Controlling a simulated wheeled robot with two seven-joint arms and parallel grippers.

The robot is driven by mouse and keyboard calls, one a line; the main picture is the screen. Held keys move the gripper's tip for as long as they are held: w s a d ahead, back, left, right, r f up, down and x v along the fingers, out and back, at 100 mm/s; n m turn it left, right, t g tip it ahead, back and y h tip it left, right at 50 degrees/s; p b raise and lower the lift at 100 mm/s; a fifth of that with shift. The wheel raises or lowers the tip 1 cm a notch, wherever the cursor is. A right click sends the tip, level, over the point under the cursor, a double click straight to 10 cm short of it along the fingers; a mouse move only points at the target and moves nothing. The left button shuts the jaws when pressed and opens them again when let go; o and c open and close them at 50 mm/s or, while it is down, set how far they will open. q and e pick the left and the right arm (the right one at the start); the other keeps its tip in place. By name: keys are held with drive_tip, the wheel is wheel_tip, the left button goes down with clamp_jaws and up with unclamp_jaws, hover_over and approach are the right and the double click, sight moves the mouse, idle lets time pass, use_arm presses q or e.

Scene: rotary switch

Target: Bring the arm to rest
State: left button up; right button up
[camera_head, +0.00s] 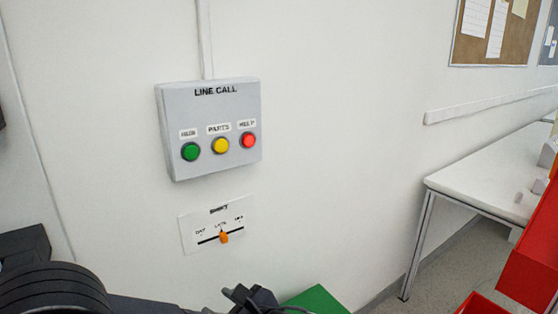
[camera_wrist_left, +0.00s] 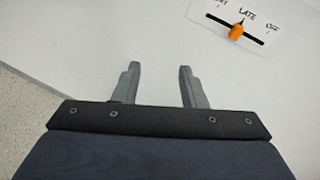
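My left gripper (camera_wrist_left: 158,85) is open and empty in the left wrist view, its two fingers apart in front of the white wall. In the head view the left gripper (camera_head: 250,296) shows at the bottom edge, below the shift switch panel and apart from it. The shift panel (camera_head: 190,238) is a white plate with an orange knob (camera_head: 224,238) on a dark slot, at the middle mark. The knob also shows in the left wrist view (camera_wrist_left: 236,32), under the word LATE, right of and beyond the fingers. My right gripper is not in view.
A grey LINE CALL box (camera_head: 210,105) with green, yellow and red buttons is on the wall above the panel. A green surface (camera_head: 317,300) lies right of the gripper. A white table (camera_head: 490,165) and red bins (camera_head: 535,245) stand at the right.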

use_arm(q)
drive_tip(key=s+a+r+n+g+h+p, duration=0.1)
drive_tip(key=s+a+n+g+h+p, duration=0.6)
drive_tip(key=s+a+n, duration=0.55)
drive_tip(key=s+d+r+n+t+h+p, duration=0.2)
drive_tip(key=s+r+n+h, duration=0.5)
drive_tip(key=n, duration=0.6)
drive_tip(key=shift+d+r+t+p, duration=0.2)
drive_tip(key=shift+d+t+p, duration=0.3)
drive_tip(key=shift+p, duration=0.75)
drive_tip(key=shift+s+a, duration=0.1)
idle(0.9)
